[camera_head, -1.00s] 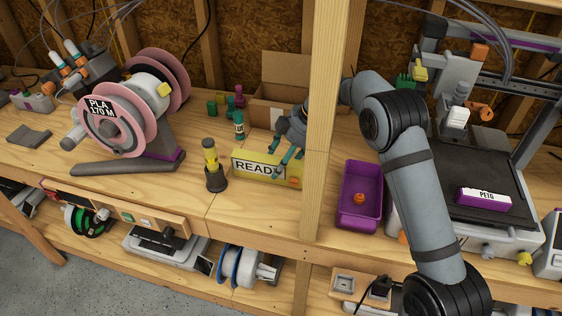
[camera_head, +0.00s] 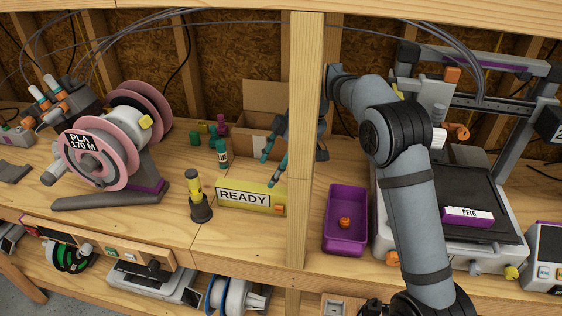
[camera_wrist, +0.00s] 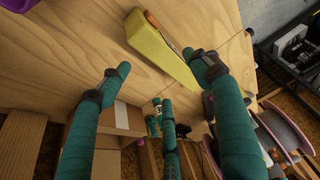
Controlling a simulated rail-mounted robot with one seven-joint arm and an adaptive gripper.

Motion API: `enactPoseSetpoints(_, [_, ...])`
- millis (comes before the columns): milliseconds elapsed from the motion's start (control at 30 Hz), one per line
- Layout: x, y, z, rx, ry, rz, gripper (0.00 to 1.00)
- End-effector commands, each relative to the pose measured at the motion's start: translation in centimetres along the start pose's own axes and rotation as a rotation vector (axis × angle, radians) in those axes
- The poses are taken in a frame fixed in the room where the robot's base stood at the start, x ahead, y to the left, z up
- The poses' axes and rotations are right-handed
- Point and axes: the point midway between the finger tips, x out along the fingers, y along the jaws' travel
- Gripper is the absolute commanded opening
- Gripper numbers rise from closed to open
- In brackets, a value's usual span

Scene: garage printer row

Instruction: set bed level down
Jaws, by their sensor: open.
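I cannot tell for certain which thing is the bed level. A yellow wedge-shaped block labelled READY (camera_head: 250,200), with an orange piece at its right end, stands on the bench left of the wooden post. It also shows in the wrist view (camera_wrist: 160,50), beyond my fingertips. My gripper (camera_head: 269,170) is open and empty, with its teal fingers spread just above and behind the block's right part. The printer bed (camera_head: 470,195) at the right carries a PETG box (camera_head: 468,216).
The wooden post (camera_head: 304,140) stands beside my gripper, partly hiding my arm. A purple bin (camera_head: 346,245) holding an orange item is right of it. A yellow bottle in a dark holder (camera_head: 200,207) stands left of the block. An open cardboard box (camera_head: 262,95) is behind.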

Motion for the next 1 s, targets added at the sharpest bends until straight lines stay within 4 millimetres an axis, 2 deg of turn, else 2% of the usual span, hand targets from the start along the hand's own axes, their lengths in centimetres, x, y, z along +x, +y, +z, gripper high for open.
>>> enactPoseSetpoints(100, [-1.8, 0.1, -0.1, -0.001, 0.001, 0.002, 0.63])
enactPoseSetpoints(200, [-2.5, 0.0, -0.1, -0.001, 0.0, -0.001, 0.63])
enactPoseSetpoints(633, [-2.7, 0.0, 0.0, -0.001, -0.001, -0.001, 0.63])
enactPoseSetpoints(833, [-0.9, -0.1, 0.1, -0.001, -0.002, -0.003, 0.63])
enactPoseSetpoints(1000, [2.4, -0.1, 0.1, 0.0, -0.003, -0.006, 0.63])
